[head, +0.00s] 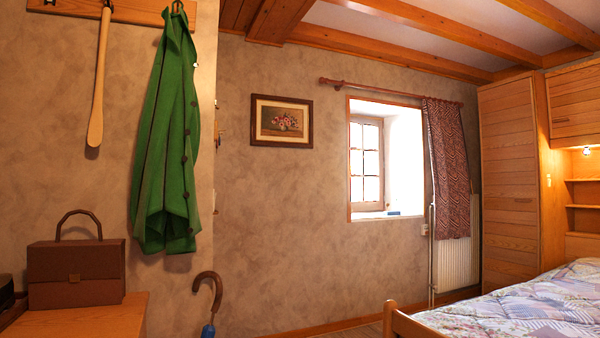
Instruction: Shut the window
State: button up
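The window (366,162) is set in a deep white recess in the far wall, right of centre in the head view. Its wooden frame holds several small panes, bright with daylight. I cannot tell from here whether the sash stands open or shut. A patterned dark red curtain (448,168) hangs at the right side of the recess, leaving the window uncovered. A small blue object (393,213) lies on the sill. My gripper is not in view.
A bed (540,305) fills the lower right. A wooden cabinet with a brown case (76,275) stands lower left. An umbrella handle (208,283), a green coat (170,135) and a radiator (459,258) also show. Some floor is visible left of the bed.

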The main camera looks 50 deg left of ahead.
aim_at(362, 204)
jog(key=u, duration=1.3)
jog(key=i+l+z, duration=0.1)
jog(key=i, duration=0.45)
jog(key=i+u, duration=0.2)
jog(key=i, duration=0.25)
jog(key=i+u, duration=0.2)
jog(key=i, duration=0.3)
jog(key=i+l+u, duration=0.2)
jog(key=i, duration=0.25)
jog(key=i+l+u, duration=0.25)
jog(key=i, duration=0.9)
jog(key=i+z, duration=0.1)
jog(key=i, duration=0.6)
jog(key=i+j, duration=0.15)
jog(key=i, duration=0.55)
jog(key=i+z, duration=0.35)
jog(key=i, duration=1)
